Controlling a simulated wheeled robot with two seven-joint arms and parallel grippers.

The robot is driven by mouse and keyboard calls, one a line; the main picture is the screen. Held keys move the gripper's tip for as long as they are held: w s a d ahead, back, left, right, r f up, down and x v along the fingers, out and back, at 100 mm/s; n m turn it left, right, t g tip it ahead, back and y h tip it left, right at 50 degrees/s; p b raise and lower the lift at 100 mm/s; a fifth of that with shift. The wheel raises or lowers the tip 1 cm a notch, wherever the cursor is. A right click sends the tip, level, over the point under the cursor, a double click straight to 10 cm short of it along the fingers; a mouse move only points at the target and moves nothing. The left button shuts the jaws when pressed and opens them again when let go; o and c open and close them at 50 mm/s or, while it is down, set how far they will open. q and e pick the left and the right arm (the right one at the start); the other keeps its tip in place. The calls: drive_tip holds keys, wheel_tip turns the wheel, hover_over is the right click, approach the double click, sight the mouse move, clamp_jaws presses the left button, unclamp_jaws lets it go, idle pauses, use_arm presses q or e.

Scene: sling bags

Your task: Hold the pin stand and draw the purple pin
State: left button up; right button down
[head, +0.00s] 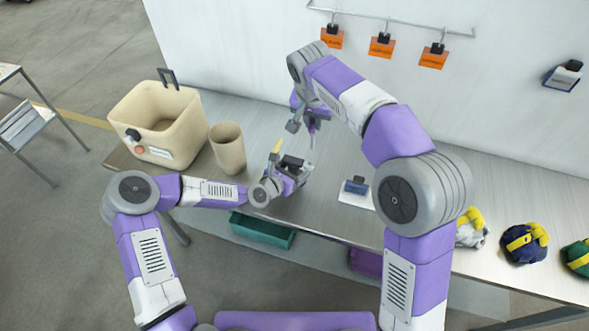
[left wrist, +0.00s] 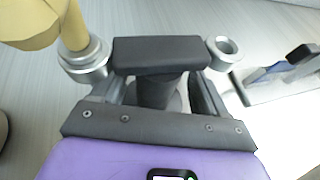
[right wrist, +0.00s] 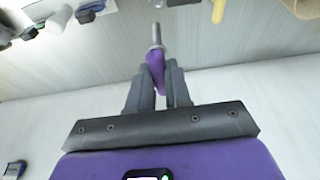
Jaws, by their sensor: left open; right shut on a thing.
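The pin stand (head: 292,161) is on the table, with a dark crossbar (left wrist: 155,53) between two grey metal sockets. A yellow pin (head: 277,147) stands in the left socket; its handle (left wrist: 30,22) is at the upper left of the left wrist view. The right socket (left wrist: 223,48) is empty. My left gripper (left wrist: 155,92) is open, its fingers either side of the stand's dark post; contact is unclear. My right gripper (head: 308,122) is shut on the purple pin (right wrist: 155,68), above the stand. The pin's metal shaft points away from the fingers, clear of the socket.
A beige bin (head: 130,103) and a beige cup (head: 228,150) stand left of the stand. A blue item on a white plate (head: 355,187) lies to the right. Several bags, including a navy one (head: 522,244), sit farther right. Orange tags (head: 382,46) hang on the wall behind.

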use_arm(q)
drive_tip(key=shift+a, duration=0.1)
drive_tip(key=v, duration=1.2)
